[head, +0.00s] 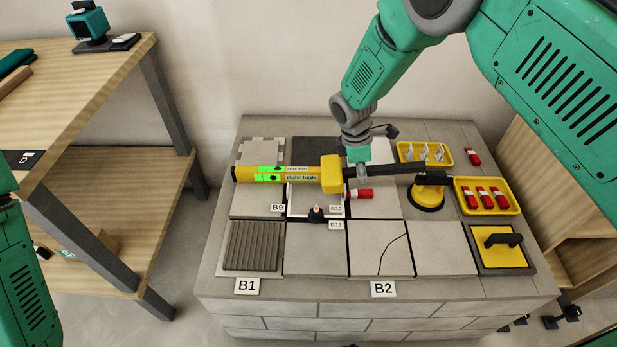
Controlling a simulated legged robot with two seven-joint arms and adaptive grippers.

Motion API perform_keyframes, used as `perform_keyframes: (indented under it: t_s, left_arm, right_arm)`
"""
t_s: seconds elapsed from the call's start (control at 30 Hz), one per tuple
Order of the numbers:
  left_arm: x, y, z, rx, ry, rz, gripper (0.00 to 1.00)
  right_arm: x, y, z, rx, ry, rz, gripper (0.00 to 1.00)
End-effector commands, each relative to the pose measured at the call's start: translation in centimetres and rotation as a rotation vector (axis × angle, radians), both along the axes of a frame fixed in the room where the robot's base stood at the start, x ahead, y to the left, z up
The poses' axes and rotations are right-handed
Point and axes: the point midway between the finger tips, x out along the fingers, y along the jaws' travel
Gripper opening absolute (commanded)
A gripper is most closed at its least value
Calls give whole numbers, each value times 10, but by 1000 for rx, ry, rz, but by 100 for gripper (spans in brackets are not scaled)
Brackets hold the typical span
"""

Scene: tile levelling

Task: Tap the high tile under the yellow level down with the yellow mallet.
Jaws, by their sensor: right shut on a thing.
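The yellow level (250,175) lies across the back row of tiles, and its green displays read "right high". The yellow mallet (331,174) has a block head and a dark handle running right. Its head overlaps the level's right end in the head view; I cannot tell whether they touch. My right gripper (358,174) is shut on the mallet's handle, just right of the head. My left gripper is out of view.
A yellow suction lifter (427,197) stands right of the mallet. Yellow trays hold grey clips (425,160) and red wedges (515,208). A loose red wedge (360,194) and a small dark cone-like piece (316,213) lie near the level. A yellow float (500,258) sits front right. Front tiles are clear.

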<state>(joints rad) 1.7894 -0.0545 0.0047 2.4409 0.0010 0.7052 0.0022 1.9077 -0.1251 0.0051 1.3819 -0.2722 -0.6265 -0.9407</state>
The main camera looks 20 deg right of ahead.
Motion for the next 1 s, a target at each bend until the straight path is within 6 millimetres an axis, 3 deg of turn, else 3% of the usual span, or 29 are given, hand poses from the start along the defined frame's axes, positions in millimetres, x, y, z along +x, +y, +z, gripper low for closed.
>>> perform_keyframes:
  t_s: [0.47,0.67,1.0]
  left_arm:
    - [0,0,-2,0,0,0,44]
    - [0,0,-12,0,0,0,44]
    - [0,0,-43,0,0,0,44]
  right_arm:
    - [1,-2,18,27,194,-25,0]
    - [0,-2,7,27,196,-24,0]
    - [0,-2,-31,27,196,-24,0]
